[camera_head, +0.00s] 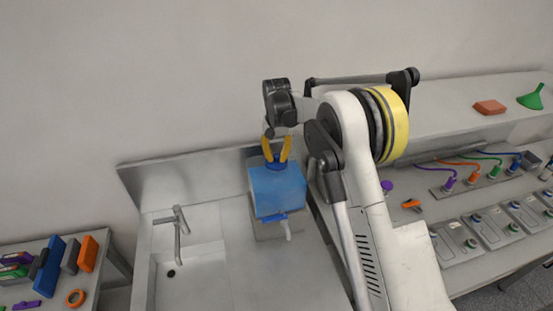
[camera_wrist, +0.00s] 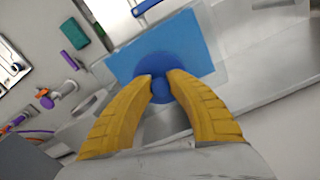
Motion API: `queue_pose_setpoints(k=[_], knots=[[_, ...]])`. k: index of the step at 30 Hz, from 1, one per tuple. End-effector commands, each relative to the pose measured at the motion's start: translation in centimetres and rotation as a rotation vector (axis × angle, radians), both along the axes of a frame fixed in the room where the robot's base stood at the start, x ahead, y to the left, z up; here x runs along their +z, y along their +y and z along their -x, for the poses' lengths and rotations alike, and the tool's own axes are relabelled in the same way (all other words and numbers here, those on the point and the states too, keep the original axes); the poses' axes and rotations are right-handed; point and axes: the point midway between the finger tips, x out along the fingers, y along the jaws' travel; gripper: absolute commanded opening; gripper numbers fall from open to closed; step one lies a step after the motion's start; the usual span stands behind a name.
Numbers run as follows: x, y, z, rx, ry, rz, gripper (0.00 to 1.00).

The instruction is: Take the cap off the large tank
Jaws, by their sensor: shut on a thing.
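The large blue tank (camera_head: 278,191) stands on the metal counter beside the sink, with a tap on its front. In the wrist view the tank's top (camera_wrist: 125,62) is seen from above. The dark blue cap (camera_head: 276,166) is at the top of the tank; in the wrist view it shows as a round disc with a knob (camera_wrist: 162,88). My gripper (camera_head: 277,157) comes down from above, and its yellow fingers (camera_wrist: 160,80) are shut on the cap's knob. I cannot tell whether the cap touches the tank or sits slightly above it.
A sink with a faucet (camera_head: 179,232) is left of the tank. A bench with several devices (camera_head: 491,227) and coloured cables is at the right. A shelf above it holds a red block (camera_head: 489,107) and a green funnel (camera_head: 531,97). A table with coloured parts is at lower left.

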Motion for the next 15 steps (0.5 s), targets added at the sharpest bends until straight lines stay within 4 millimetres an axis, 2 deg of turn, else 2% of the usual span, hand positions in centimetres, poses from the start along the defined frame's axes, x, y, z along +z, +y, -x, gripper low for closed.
queue_pose_setpoints(k=[5,11,15], knots=[[0.7,0.0,0.0,0.000,0.000,0.000,0.03],[3.8,0.0,0.0,0.000,0.000,0.000,0.03],[5.6,-3.0,0.9,-0.004,0.000,0.000,0.03]])
